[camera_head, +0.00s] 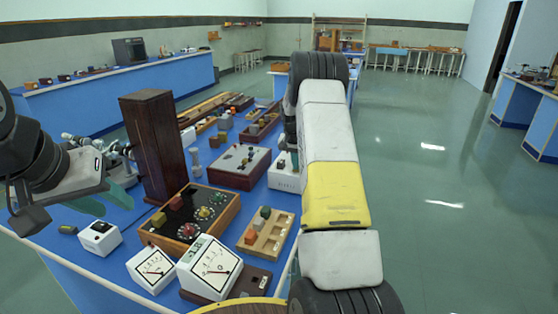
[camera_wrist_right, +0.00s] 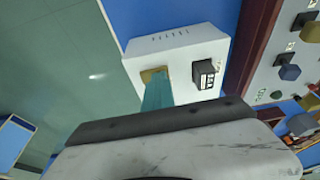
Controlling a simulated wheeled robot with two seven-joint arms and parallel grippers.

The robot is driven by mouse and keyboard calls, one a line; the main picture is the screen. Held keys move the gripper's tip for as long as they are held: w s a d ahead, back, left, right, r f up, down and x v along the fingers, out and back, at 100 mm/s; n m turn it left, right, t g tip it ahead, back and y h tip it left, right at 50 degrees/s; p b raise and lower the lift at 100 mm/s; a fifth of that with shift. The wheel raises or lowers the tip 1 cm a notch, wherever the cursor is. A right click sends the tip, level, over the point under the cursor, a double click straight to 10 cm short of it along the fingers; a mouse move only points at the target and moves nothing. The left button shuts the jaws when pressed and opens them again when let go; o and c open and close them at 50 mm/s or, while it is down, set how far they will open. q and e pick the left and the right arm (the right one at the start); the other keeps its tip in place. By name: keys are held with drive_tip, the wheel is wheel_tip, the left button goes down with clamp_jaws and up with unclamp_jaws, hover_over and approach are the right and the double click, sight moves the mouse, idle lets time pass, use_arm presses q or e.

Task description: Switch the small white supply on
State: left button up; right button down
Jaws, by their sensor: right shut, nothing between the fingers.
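The small white supply (camera_head: 284,178) stands on the blue bench beside my right arm, which hides part of it in the head view. In the right wrist view the supply (camera_wrist_right: 180,52) shows a row of slots and a black switch-like block (camera_wrist_right: 206,74) with pale markings. My right gripper (camera_wrist_right: 156,84) is shut and empty, its teal fingers over the supply's face, left of the black block. A tan patch shows at the fingertips; whether they touch the supply is unclear. My left gripper (camera_head: 106,188) is open and empty, over the bench's left side.
A dark wooden column (camera_head: 155,145) stands near my left gripper. A panel box (camera_head: 239,166) with knobs stands left of the supply. White meters (camera_head: 210,267), a wooden-framed panel (camera_head: 188,215) and another small white box (camera_head: 100,237) fill the near bench. Open floor lies right.

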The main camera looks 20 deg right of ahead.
drive_tip(key=shift+s+d, duration=0.4)
drive_tip(key=shift+d, duration=0.1)
drive_tip(key=shift+r, duration=0.15)
drive_tip(key=v, duration=0.7)
drive_tip(key=shift+r, duration=0.25)
drive_tip(key=shift+a, duration=0.1)
wheel_tip(320, 180, up, 6)
drive_tip(key=shift+s+a+r, duration=0.2)
drive_tip(key=shift+s, duration=0.05)
